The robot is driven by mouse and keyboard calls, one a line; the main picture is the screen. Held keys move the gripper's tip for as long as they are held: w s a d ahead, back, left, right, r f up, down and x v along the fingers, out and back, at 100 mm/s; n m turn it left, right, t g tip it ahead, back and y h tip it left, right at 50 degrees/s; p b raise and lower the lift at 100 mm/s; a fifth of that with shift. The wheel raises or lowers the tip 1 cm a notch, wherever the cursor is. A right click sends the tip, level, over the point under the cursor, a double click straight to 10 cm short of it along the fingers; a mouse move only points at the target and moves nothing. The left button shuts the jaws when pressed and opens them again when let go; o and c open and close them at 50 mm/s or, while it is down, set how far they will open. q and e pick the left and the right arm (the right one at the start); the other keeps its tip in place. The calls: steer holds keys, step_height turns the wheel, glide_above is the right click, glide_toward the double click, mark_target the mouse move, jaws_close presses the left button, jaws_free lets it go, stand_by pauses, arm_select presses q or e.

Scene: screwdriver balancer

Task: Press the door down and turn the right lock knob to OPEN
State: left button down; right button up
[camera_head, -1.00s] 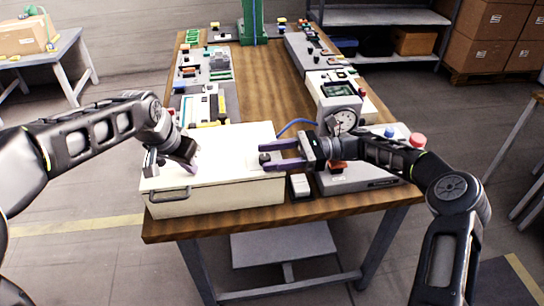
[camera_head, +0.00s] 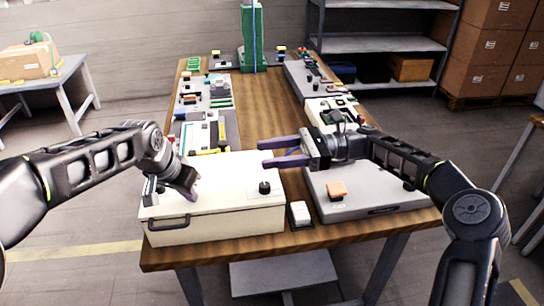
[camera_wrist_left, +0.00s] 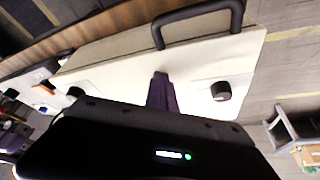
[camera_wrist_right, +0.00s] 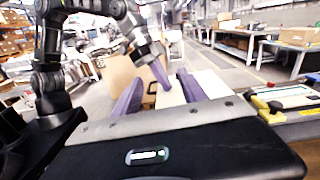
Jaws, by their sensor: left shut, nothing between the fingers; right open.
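The pale box (camera_head: 220,223) stands at the table's near left, its white door (camera_head: 232,183) on top, lying flat or nearly so. A black handle (camera_head: 169,222) is on its front. The dark right lock knob (camera_head: 264,187) is at the door's right; its setting is unreadable. It also shows in the left wrist view (camera_wrist_left: 75,93). The left knob (camera_wrist_left: 221,91) shows there too. My left gripper (camera_head: 194,193) is shut, fingertips low at the door's left part; I cannot tell if they touch. My right gripper (camera_head: 264,153) is open and empty, above and behind the right knob.
Panels and tools line the table's far sides. The table's middle strip is clear.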

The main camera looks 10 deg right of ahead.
steer(key=m+t+h, duration=0.3)
steer(key=m+t, duration=0.5)
steer(key=t, duration=0.3)
glide_toward(270, 187)
steer(key=shift+s+d, duration=0.1)
steer(key=shift+d, duration=0.2)
steer(key=x, duration=1.2)
steer(key=shift+a, duration=0.15)
steer(key=shift+s, duration=0.1)
jaws_close()
